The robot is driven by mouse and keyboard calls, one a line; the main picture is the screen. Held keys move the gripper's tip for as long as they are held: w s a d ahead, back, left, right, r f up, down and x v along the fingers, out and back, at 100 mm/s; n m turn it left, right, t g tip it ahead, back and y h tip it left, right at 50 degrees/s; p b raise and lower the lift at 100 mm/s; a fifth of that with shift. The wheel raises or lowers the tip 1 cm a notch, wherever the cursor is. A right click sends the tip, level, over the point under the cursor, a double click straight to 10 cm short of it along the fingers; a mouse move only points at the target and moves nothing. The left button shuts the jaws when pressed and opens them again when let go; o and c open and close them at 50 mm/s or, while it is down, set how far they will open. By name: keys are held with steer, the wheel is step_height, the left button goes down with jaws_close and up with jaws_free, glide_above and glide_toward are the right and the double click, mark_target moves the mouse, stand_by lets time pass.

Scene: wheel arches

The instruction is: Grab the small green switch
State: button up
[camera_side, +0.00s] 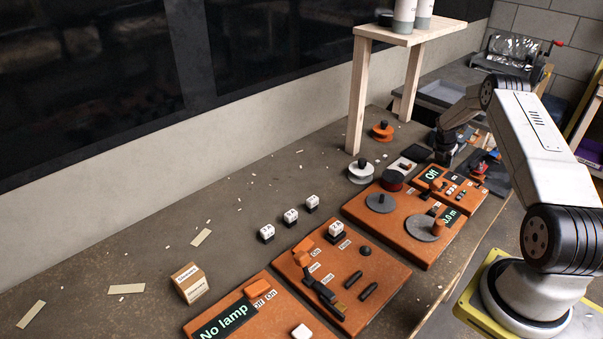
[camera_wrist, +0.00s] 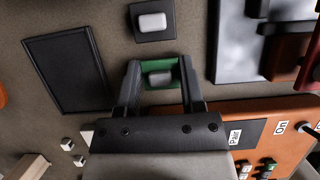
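The small green switch (camera_wrist: 159,77) shows in the wrist view as a green square plate with a grey rocker on it. My gripper (camera_wrist: 160,72) is open, with one dark finger on each side of the switch. The fingers overlap the plate's left and right edges in the picture; I cannot tell whether they touch it. In the side view my gripper (camera_side: 445,158) is low over the far end of the bench, and the green switch cannot be made out there.
A dark plate with a white rocker (camera_wrist: 153,22) lies just above the switch in the wrist view. A black panel (camera_wrist: 68,73) is to the left. An orange panel (camera_wrist: 262,120) is at lower right. A wooden stand (camera_side: 358,95) rises left of my arm.

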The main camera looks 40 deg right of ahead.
jaws_close()
steer(key=shift+r, duration=0.1)
steer(key=shift+r, duration=1.35)
steer(key=shift+s+a+r, duration=0.15)
steer(key=shift+r, duration=0.15)
steer(key=s+a+r, duration=0.9)
steer(key=a, duration=0.1)
steer(key=shift+r, duration=0.2)
steer(key=shift+a, duration=0.1)
